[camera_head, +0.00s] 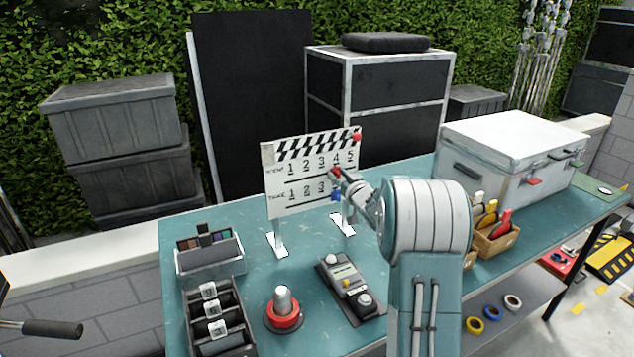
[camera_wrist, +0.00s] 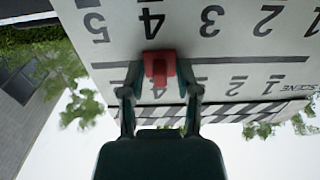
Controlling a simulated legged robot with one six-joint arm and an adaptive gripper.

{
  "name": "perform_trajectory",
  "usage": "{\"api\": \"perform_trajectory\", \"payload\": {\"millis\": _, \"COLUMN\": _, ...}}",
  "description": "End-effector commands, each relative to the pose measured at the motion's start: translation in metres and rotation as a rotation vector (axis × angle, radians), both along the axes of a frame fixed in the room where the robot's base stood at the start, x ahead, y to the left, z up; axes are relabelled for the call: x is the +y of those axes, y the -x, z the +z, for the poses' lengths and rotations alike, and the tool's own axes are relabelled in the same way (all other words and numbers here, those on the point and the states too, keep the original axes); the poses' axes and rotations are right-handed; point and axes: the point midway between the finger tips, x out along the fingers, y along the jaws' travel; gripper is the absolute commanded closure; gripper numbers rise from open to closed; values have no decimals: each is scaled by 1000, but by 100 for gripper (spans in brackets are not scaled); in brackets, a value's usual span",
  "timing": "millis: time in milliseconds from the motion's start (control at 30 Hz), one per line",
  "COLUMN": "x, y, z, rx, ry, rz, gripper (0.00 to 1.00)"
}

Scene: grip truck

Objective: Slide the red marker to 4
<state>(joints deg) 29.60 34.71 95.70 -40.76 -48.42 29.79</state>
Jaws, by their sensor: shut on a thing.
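The white clapperboard (camera_head: 270,205) stands upright on the teal table, with a SCENE row and a TAKE row of numbers from 1 to 5. The red marker (camera_head: 334,172) sits on the slot line under the SCENE row, at the 4. In the upside-down wrist view the red marker (camera_wrist: 160,68) lies between the two 4s and partly covers the SCENE 4. My gripper (camera_wrist: 160,82) has a finger on each side of it and is shut on it. In the head view my gripper (camera_head: 344,180) reaches the board's right part. A blue marker (camera_head: 336,196) shows lower down.
A grey control box (camera_head: 347,285), a red-based knob (camera_head: 283,310) and a tray of numbered blocks (camera_head: 212,318) stand in front of the board. A white case (camera_head: 510,150) and a wooden box of coloured-handled tools (camera_head: 497,240) are at the right.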

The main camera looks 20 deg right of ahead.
Motion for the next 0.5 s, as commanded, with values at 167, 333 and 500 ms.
{"api": "perform_trajectory", "payload": {"millis": 167, "x": -6, "y": -1, "z": 0, "rx": 1, "ry": -1, "rz": 5, "gripper": 100}}
{"api": "perform_trajectory", "payload": {"millis": 333, "x": -5, "y": -1, "z": 0, "rx": 1, "ry": 0, "rz": 5, "gripper": 100}}
{"api": "perform_trajectory", "payload": {"millis": 500, "x": -6, "y": -1, "z": -1, "rx": 1, "ry": 0, "rz": 4, "gripper": 49}}
